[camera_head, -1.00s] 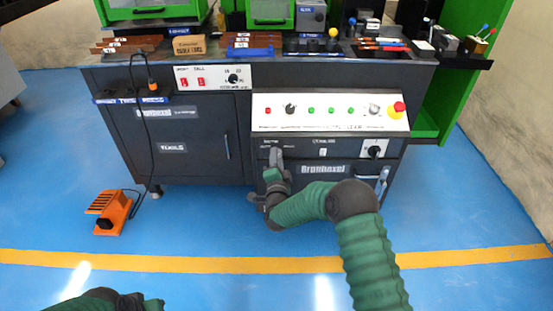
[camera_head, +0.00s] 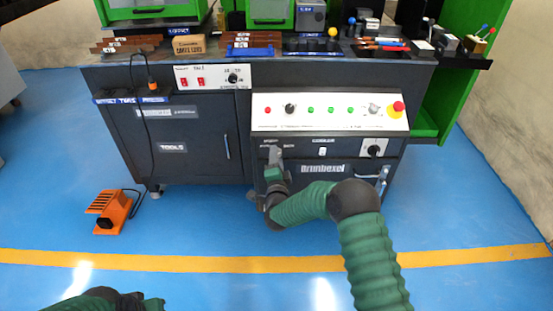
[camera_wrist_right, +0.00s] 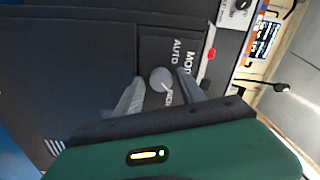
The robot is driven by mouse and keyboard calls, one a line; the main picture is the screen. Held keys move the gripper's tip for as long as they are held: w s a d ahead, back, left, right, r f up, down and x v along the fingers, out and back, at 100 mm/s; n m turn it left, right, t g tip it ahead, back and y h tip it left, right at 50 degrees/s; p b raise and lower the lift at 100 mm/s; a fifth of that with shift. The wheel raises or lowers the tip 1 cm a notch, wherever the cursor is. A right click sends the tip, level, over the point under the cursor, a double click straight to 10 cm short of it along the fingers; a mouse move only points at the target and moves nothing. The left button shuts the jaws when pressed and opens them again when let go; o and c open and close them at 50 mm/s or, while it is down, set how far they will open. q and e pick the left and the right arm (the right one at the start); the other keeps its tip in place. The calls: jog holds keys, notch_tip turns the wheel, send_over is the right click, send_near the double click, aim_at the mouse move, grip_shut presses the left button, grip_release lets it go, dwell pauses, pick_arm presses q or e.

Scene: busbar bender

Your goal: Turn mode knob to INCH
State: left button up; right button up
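The mode knob (camera_wrist_right: 162,80) is a small round grey knob on the dark panel in the right wrist view. Its pale pointer line slants toward the partly hidden "INCH" lettering (camera_wrist_right: 170,98); "AUTO" and "MODE" are printed beside it. My right gripper (camera_wrist_right: 160,77) is open, with one grey finger on each side of the knob and a small gap showing on both sides. In the head view my right gripper (camera_head: 275,156) is at the dark front panel and hides the knob. My left gripper (camera_head: 132,303) is at the bottom left edge, only partly visible.
A white sloped panel (camera_head: 330,125) with buttons and a red emergency stop (camera_head: 398,107) sits above the knob. Another selector (camera_head: 374,150) is to the right. An orange foot pedal (camera_head: 112,212) stands on the blue floor at left.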

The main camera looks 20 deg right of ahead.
jog(key=p+v, duration=0.6)
jog(key=v, duration=1.1)
jog(key=shift+p, duration=0.3)
jog(key=shift+w+r, duration=0.1)
jog(key=shift+w, duration=0.05)
